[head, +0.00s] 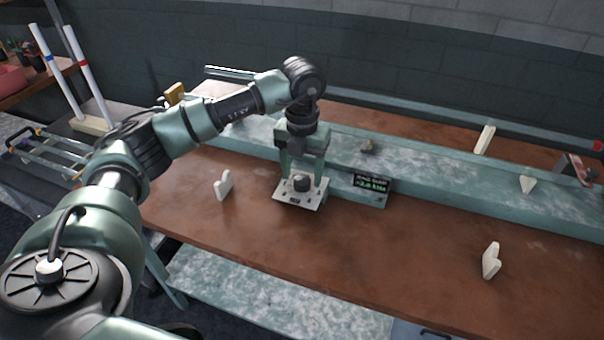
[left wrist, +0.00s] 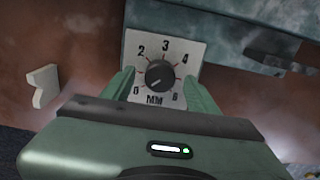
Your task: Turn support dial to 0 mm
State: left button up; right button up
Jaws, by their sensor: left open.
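The support dial is a dark round knob (head: 302,184) on a pale plate (head: 312,199) at the bench's middle. In the left wrist view the knob (left wrist: 160,74) sits on the numbered plate (left wrist: 165,47) marked 0, 2, 3, 4, further figures and "MM". A pale mark on the knob points to the lower left, close to the 0 side. My left gripper (head: 303,176) is open above the plate, with one finger on each side of the knob. I cannot tell whether the fingers touch it. My right gripper is not in view.
A small dark display (head: 371,186) with green text stands right of the dial; its reading is too blurred to be sure. Pale supports (head: 223,186) and (head: 491,261) stand on the brown bench at left and right. A mottled green rail (head: 440,172) runs behind.

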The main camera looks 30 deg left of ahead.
aim_at(302, 178)
pick_arm(q)
notch_tip(302, 178, up, 7)
jog(key=shift+r+b, duration=0.1)
jog(key=shift+b, duration=0.3)
